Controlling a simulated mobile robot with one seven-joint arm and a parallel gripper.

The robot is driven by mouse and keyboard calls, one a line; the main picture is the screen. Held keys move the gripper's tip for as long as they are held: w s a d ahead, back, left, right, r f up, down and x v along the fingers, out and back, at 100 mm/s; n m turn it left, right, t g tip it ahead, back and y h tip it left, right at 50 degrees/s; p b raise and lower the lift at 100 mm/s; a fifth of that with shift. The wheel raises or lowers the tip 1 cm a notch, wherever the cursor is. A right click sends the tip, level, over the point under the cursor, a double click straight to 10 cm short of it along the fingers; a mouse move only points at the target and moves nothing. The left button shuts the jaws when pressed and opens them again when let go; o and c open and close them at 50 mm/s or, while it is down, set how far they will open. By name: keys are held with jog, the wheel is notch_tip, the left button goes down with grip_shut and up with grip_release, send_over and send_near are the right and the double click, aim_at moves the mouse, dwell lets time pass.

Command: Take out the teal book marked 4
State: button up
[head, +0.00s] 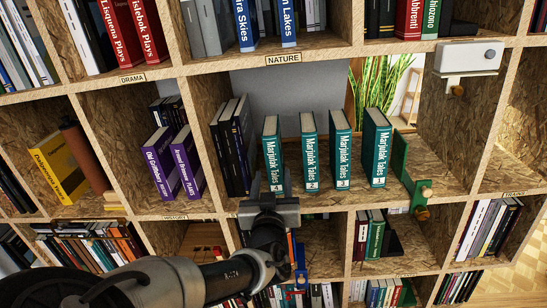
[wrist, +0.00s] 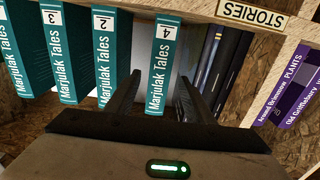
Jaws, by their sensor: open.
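The teal book marked 4 (wrist: 165,60) stands upright in the wrist view, its white-lettered spine facing me. In the head view it is the leftmost teal Marjulak Tales book (head: 272,152); its number is hidden there by my gripper. My gripper (head: 270,190) is open in front of the lower part of that book. In the wrist view my two fingers (wrist: 158,88) lie either side of the spine, with nothing gripped. I cannot tell how far they reach along the book's sides. The teal book marked 2 (wrist: 104,50) stands apart to its left there, and book 3 (wrist: 60,55) beyond.
Dark books (head: 232,145) stand left of the teal row in the head view. Another teal book (head: 376,148) ends the row at right, near a green bracket (head: 400,165). Shelf dividers and the board edge (head: 300,208) bound the compartment. Purple books (head: 172,162) fill the neighbouring one.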

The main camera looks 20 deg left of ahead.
aim_at(273, 167)
jog(key=shift+b+x, duration=0.85)
jog(key=shift+x, duration=2.15)
jog(key=c, duration=1)
jog(key=shift+r, duration=0.15)
jog(key=shift+c, duration=0.8)
jog(key=shift+v, duration=1.6)
jog(key=o, duration=1.3)
